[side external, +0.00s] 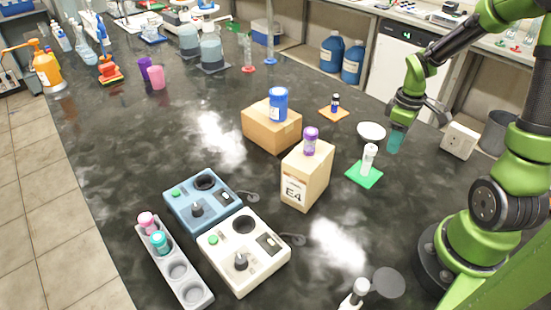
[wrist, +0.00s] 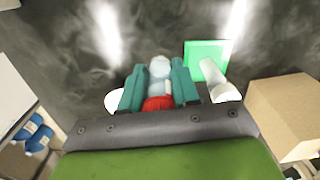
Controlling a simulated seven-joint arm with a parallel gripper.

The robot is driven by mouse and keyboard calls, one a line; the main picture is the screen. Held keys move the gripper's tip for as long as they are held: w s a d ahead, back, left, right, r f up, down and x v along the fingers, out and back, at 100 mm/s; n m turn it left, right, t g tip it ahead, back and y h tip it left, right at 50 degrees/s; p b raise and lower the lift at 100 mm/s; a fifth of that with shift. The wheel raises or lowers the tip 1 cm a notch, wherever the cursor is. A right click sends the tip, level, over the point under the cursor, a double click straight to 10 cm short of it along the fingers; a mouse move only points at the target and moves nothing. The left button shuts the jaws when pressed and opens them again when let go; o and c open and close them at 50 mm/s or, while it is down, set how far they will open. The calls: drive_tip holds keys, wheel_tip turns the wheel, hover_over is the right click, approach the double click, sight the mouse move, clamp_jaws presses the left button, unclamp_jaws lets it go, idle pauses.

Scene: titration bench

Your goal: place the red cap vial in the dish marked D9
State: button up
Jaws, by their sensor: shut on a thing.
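My gripper (side external: 396,140) hangs above the bench at the right in the side view, its teal fingers pointing down. In the wrist view its fingers (wrist: 159,88) are shut on the red cap vial (wrist: 157,103), which has a pale, clear body and a red cap. The vial is hidden by the fingers in the side view. A round white dish (side external: 371,131) lies on the bench just left of my gripper. A white edge (wrist: 114,101) beside the left finger in the wrist view may be this dish. I can read no D9 mark.
A white-capped vial (side external: 369,157) stands on a green mat (side external: 354,174) near the dish. A box marked E4 (side external: 302,180) bears a purple vial; a cardboard box (side external: 262,133) bears a blue bottle. A grey-white socket box (side external: 459,141) is right of my gripper.

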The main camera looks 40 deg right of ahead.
drive_tip(key=w+d, duration=0.2)
drive_tip(key=w, duration=0.1)
drive_tip(key=w+d+f, duration=0.1)
drive_tip(key=w+d, duration=0.1)
drive_tip(key=w, duration=0.2)
drive_tip(key=w+d, duration=0.2)
drive_tip(key=w, duration=0.1)
drive_tip(key=shift+w+d+f, duration=0.1)
drive_tip(key=shift+w+f, duration=0.05)
drive_tip(key=shift+w, duration=0.1)
drive_tip(key=shift+f, duration=1.7)
drive_tip(key=shift+f, duration=0.1)
drive_tip(key=o, duration=0.8)
drive_tip(key=shift+c, duration=0.2)
